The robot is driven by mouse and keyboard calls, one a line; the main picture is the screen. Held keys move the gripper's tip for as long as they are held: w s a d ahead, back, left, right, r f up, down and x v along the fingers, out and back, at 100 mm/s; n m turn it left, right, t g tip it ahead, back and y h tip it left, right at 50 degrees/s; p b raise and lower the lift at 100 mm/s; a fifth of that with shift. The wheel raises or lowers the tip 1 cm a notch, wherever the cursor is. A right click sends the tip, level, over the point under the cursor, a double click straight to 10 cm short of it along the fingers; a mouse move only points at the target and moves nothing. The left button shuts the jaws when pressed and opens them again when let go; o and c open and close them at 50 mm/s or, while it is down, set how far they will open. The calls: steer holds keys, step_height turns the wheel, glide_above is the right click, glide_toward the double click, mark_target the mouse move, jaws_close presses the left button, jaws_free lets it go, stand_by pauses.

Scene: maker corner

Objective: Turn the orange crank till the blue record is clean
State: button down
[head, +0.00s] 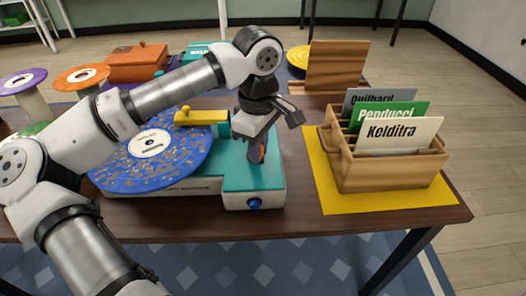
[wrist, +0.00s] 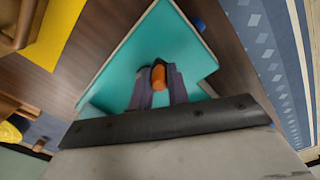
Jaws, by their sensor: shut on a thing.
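The blue record (head: 150,158) lies on the turntable of a teal and white machine (head: 240,183). Brown-grey specks of dirt cover much of its blue surface around the white label. A yellow arm with a round knob (head: 200,117) reaches over the record's far edge. My gripper (head: 256,150) points down over the right part of the machine and is shut on the orange crank (wrist: 158,76). In the wrist view, my gripper's fingers (wrist: 157,90) stand on both sides of the orange handle. In the head view, the fingers hide most of the crank.
A wooden box (head: 385,170) with name cards stands on a yellow mat (head: 330,195) to the right. A blue knob (head: 254,203) sits on the machine's front. Behind are an orange box (head: 137,64) and a wooden stand (head: 336,66). Coloured discs on spools stand at left.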

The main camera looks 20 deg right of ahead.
steer(key=m, duration=0.1)
steer(key=a+m+b, duration=0.1)
steer(key=m, duration=0.1)
steer(key=shift+w+a+f+m, duration=0.1)
steer(key=shift+w+m, duration=0.05)
steer(key=shift+m, duration=0.15)
steer(key=m, duration=0.1)
steer(key=m+b, duration=0.1)
steer(key=a+m, duration=0.1)
steer(key=shift+w+m+b, duration=0.3)
steer(key=m, duration=0.1)
steer(key=w+m, duration=0.1)
steer(key=m, duration=0.1)
steer(key=shift+a+m+b, duration=0.3)
steer(key=shift+a+b, duration=0.05)
steer(key=shift+b, duration=0.05)
steer(key=shift+w+a+m, duration=0.15)
steer(key=shift+w+m, duration=0.1)
steer(key=shift+m, duration=0.65)
steer(key=shift+w+a+m, duration=0.1)
steer(key=shift+w+m, duration=0.15)
steer(key=shift+m, duration=0.65)
steer(key=c, duration=1.3)
jaws_free()
steer(key=shift+c, duration=0.2)
